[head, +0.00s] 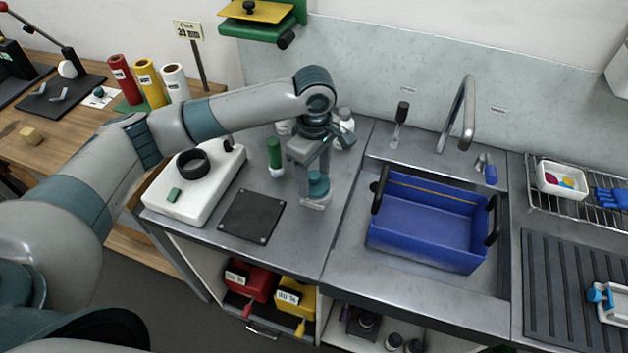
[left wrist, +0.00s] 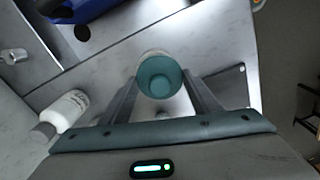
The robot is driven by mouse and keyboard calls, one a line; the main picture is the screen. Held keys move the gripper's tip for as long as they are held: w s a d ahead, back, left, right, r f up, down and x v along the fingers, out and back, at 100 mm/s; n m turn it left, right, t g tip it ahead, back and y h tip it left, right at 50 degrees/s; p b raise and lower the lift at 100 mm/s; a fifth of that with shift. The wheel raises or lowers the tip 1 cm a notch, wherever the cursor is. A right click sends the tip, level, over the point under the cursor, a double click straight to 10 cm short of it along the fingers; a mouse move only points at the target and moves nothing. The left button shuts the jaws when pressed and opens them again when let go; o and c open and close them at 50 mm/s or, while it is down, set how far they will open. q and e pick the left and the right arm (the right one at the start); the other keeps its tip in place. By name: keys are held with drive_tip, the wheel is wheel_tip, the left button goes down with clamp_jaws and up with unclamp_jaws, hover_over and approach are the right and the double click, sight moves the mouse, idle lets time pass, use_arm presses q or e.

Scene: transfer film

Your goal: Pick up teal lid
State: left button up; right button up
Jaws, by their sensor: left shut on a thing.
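The teal lid (head: 318,183) is round and sits between the fingers of my left gripper (head: 317,174), over the counter left of the sink. My left gripper is shut on it, pointing down. In the left wrist view the lid (left wrist: 160,78) lies between the two fingertips. A clear jar (head: 315,204) shows just under the lid, and its pale rim shows past the lid in the wrist view. I cannot tell whether lid and jar touch. My right gripper is not in view.
A green-capped tube (head: 274,157) and a white device (head: 195,187) stand to the left. A black mat (head: 251,215) lies in front. White bottles (head: 346,132) stand behind the gripper. The blue bin (head: 428,222) sits in the sink at right. Counter between mat and sink is bare.

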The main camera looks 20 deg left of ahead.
use_arm(q)
drive_tip(key=shift+d+r+b, duration=0.25)
drive_tip(key=shift+r+b, duration=0.25)
drive_tip(key=shift+r, duration=0.7)
drive_tip(key=d+r+b, duration=0.2)
drive_tip(key=d+r, duration=0.5)
drive_tip(key=d, duration=0.4)
drive_tip(key=shift+s+b, duration=0.35)
drive_tip(key=shift+s, duration=0.05)
